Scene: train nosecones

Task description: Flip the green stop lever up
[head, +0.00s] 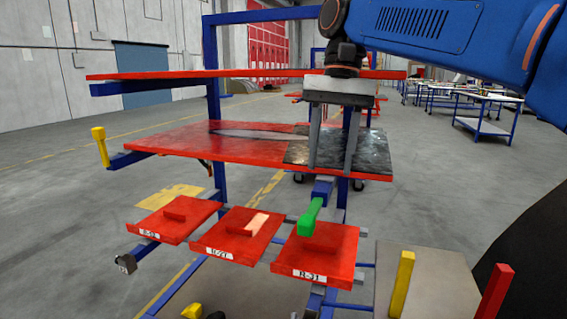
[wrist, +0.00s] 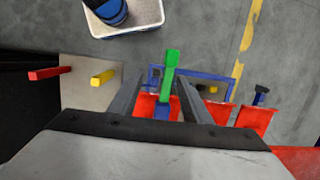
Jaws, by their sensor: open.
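The green stop lever (head: 309,219) sits on a blue mount (head: 322,188) above the right red plate (head: 318,254). It slopes down from the mount towards the near side in the head view. My gripper (head: 332,169) points downward with its two grey fingers apart, above the lever and in front of the red and black shelf. In the wrist view the green lever (wrist: 172,70) appears between the open fingers of my gripper (wrist: 159,84). Nothing is held, and I cannot tell whether a finger touches the lever.
Yellow (head: 402,270) and red (head: 497,291) levers stand at the lower right. Another yellow lever (head: 100,147) is at the left shelf end. A red and black shelf (head: 225,144) and a higher red shelf (head: 160,75) lie close to the fingers.

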